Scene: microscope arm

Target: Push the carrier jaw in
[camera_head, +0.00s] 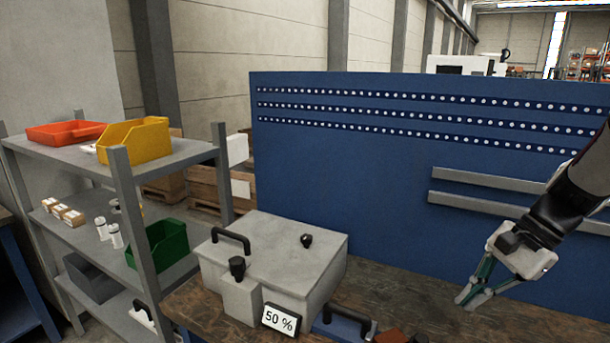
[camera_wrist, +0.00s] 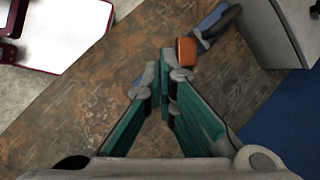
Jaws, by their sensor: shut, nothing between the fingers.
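My gripper (camera_head: 471,297) is shut and empty, above the right part of the wooden workbench. In the wrist view its fingertips (camera_wrist: 166,75) meet over the bench. Past the fingertips in that view lies a small orange-brown block (camera_wrist: 186,52), apart from them. It touches or adjoins a blue piece with a black handle (camera_wrist: 216,24). In the head view the blue piece (camera_head: 343,329) and the brown block (camera_head: 391,337) are at the bottom edge, partly cut off. I cannot tell for sure which part is the carrier jaw.
A grey lidded box (camera_head: 275,250) with a black handle and a "50 %" sign (camera_head: 281,320) stands on the bench (camera_head: 440,300). A blue perforated panel (camera_head: 350,170) closes off the back. A shelf with bins stands left. The wrist view shows a white, red-edged surface (camera_wrist: 65,30).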

